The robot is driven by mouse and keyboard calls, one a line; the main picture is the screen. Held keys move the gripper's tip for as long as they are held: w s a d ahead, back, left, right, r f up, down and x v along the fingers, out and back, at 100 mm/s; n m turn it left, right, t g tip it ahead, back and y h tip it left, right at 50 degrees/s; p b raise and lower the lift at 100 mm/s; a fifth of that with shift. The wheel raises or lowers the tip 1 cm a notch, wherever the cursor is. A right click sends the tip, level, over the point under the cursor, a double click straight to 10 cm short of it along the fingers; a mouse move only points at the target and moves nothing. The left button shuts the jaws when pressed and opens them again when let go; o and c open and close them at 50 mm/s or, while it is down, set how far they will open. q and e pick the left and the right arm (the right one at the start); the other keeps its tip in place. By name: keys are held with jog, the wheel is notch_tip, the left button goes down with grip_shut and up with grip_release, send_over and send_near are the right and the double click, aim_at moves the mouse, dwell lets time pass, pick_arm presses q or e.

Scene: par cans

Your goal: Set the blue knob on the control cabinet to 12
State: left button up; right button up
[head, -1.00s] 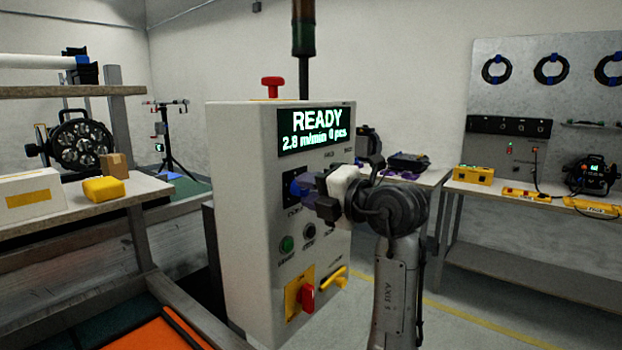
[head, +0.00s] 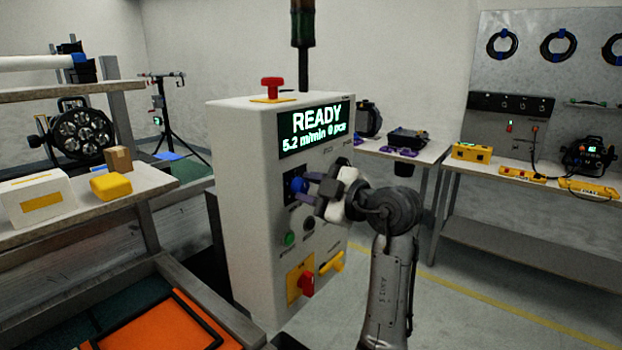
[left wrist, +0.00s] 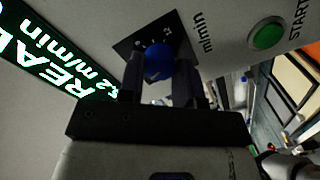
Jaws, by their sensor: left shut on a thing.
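The control cabinet (head: 243,190) is a light grey box in the middle of the head view. Its lit display (head: 311,128) reads READY and 5.2 m/min. The blue knob (head: 298,185) sits on a dark square dial plate below the display. My left gripper (head: 312,189) reaches it from the right and is shut on the knob. In the left wrist view the blue knob (left wrist: 159,61) shows between the two dark fingers, with dial marks around it. The knob's exact pointer position is hard to read. My right gripper is not in view.
Below the knob are a green START button (head: 289,238), a black button (head: 308,224), a red switch (head: 306,284) and a yellow handle (head: 332,263). A red mushroom button (head: 271,86) stands on top. Shelves stand left, a workbench (head: 520,182) right.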

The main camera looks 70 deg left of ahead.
pick_arm(q)
jog(key=m+p, duration=0.4)
jog(key=m, duration=0.2)
jog(key=shift+r+g+p, duration=0.1)
jog(key=shift+g+p, duration=0.2)
jog(key=m+p, duration=0.4)
jog(key=m, duration=0.1)
jog(key=m+p, duration=0.8)
jog(key=p, duration=0.1)
jog(key=shift+g, duration=0.3)
jog(key=m+y+p, duration=0.1)
jog(key=m+p, duration=0.7)
jog(key=p, duration=0.1)
jog(key=shift+m, duration=0.3)
jog(key=shift+m+p, duration=1.3)
jog(key=shift+p, duration=0.5)
jog(key=shift+f, duration=0.2)
jog(key=o, duration=0.9)
jog(key=shift+s, duration=0.1)
